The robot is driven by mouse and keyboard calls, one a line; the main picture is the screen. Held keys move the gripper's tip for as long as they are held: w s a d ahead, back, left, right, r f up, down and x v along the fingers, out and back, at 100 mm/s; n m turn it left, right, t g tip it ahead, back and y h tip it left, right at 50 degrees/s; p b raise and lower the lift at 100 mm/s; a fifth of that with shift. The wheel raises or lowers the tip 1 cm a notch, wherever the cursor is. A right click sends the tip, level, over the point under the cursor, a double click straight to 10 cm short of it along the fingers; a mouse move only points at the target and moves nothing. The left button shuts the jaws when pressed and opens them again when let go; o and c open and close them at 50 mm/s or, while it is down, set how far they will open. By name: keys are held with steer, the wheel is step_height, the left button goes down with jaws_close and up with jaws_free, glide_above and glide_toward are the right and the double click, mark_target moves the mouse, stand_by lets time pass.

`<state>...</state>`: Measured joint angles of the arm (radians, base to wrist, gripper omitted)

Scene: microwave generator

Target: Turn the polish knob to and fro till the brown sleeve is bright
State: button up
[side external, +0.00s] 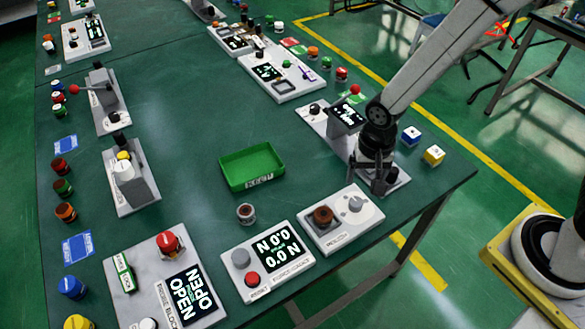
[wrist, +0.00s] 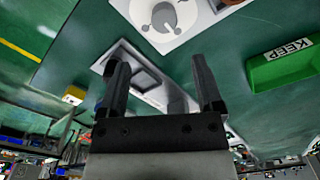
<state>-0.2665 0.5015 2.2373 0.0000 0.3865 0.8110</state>
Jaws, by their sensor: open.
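A grey round knob (side external: 355,204) sits at the right of a pale panel (side external: 333,241) at the table's front right; the panel's label is hard to read. The knob also shows at the top of the wrist view (wrist: 164,16), with a light pointer mark. A brown sleeve (side external: 323,215) stands upright in a dark seat left of the knob, looking dull; only its edge shows in the wrist view (wrist: 231,2). My gripper (side external: 375,183) is just behind the knob panel, over another grey fixture. Its fingers (wrist: 161,85) are apart with nothing between them.
A force gauge panel (side external: 267,260) reading 0.0 N stands left of the knob panel. A green tray (side external: 251,167) lies behind, with a small dark-topped cylinder (side external: 246,212) in front. Blue (side external: 411,135) and yellow (side external: 433,155) cubes lie right of my gripper. Open table lies around the tray.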

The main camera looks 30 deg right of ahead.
mark_target(356, 201)
steer(key=shift+a+f+m, duration=0.3)
steer(key=shift+a+f, duration=0.1)
steer(key=shift+f, duration=0.1)
steer(key=shift+f, duration=0.15)
steer(key=shift+w+f, duration=0.1)
steer(key=shift+f, duration=3.65)
jaws_close()
